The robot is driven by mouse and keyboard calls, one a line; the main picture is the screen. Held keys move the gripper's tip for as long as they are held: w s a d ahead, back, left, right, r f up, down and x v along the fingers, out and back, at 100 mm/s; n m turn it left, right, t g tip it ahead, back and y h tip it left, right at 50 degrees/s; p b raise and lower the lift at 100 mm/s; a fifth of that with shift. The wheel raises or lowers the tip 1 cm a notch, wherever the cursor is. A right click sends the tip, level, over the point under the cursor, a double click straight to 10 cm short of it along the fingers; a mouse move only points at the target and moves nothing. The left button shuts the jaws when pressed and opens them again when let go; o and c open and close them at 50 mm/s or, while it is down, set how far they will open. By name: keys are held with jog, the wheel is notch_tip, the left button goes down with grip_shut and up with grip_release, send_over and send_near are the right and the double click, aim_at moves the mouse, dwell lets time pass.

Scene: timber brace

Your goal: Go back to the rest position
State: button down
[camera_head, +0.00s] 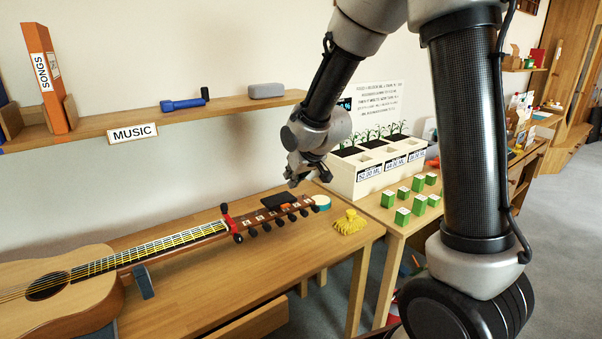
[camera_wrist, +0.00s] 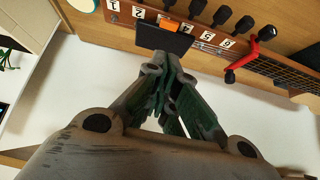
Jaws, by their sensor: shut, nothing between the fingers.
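My gripper (camera_head: 293,182) is shut and empty, just above and behind the guitar's headstock in the head view. In the wrist view its closed fingers (camera_wrist: 172,70) point toward a dark flat device (camera_wrist: 163,38) at the headstock's edge. The acoustic guitar (camera_head: 60,278) lies on the wooden table, its neck toward the right. A red capo (camera_head: 227,219) sits on the neck near the headstock; it also shows in the wrist view (camera_wrist: 262,50). The dark device (camera_head: 276,200) lies behind the headstock, partly hidden in the head view.
A yellow brush-like item (camera_head: 350,223) lies at the table's right end. A white planter (camera_head: 372,170) and several green boxes (camera_head: 402,216) stand on the table to the right. A wall shelf (camera_head: 220,106) runs behind, left of my arm.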

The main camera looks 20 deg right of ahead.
jog(key=v, duration=0.5)
jog(key=shift+s+d+r, duration=0.1)
jog(key=shift+s+d, duration=0.05)
jog(key=shift+s, duration=0.35)
jog(key=s+d+f+g+h, duration=0.1)
jog(key=s+d+g+h, duration=0.25)
jog(key=s+d, duration=0.7)
jog(key=s+d+r+m, duration=0.1)
jog(key=s+r, duration=0.3)
jog(key=s, duration=0.5)
jog(key=s+d+r+m+y, duration=0.1)
jog(key=s+d+r+m, duration=0.1)
jog(key=s+r, duration=0.3)
jog(key=shift+s+r, duration=0.2)
jog(key=shift+s, duration=1.65)
